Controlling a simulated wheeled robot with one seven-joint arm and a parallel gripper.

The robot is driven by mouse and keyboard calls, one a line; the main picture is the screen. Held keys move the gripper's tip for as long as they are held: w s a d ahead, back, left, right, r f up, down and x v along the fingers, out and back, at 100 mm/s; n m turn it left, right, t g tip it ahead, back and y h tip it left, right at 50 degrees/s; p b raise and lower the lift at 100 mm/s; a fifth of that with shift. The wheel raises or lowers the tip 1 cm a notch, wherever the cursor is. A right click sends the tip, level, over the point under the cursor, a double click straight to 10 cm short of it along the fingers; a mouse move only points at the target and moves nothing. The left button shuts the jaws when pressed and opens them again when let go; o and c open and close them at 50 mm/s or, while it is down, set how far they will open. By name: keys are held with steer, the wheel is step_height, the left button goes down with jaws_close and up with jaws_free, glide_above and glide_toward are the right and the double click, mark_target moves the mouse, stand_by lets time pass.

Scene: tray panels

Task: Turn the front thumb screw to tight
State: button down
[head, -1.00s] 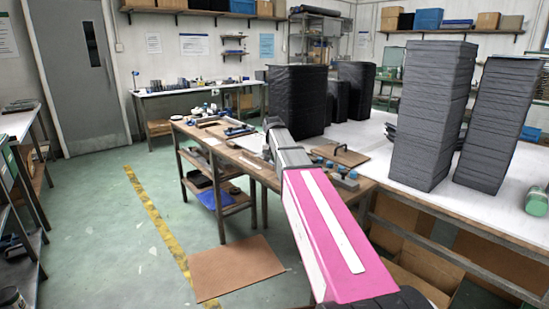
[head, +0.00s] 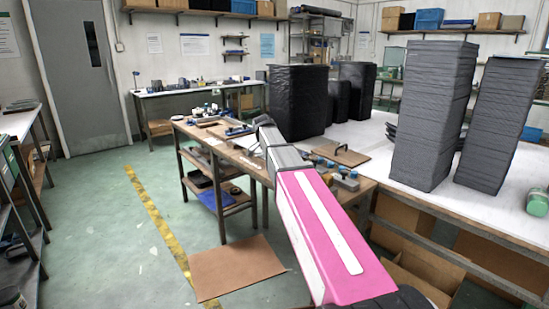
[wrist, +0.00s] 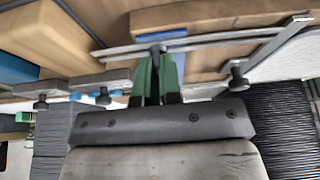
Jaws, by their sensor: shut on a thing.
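In the wrist view my gripper (wrist: 158,72) has two green fingers close together, shut on a small dark thumb screw (wrist: 159,47) at a grey metal bar (wrist: 205,40). Most of this screw is hidden between the fingertips. More dark knobs show apart from the fingers: one at the right (wrist: 237,83), one to the left (wrist: 103,96) and one at the far left (wrist: 42,102). I cannot tell from the markings which one is the front screw, or how tight it is. In the head view my arm hides the fingertips and the held screw.
The wooden workbench (head: 232,152) carries a panel with a handle (head: 341,155) and blue-topped parts (head: 346,174) right of my arm. Tall black stacks (head: 296,100) stand behind on the white table (head: 395,165). A brown board (head: 236,268) lies on the floor. Open floor is at left.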

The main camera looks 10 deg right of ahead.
steer(key=shift+m, duration=0.3)
steer(key=c, duration=1.3)
jaws_free()
steer(key=v, duration=1.1)
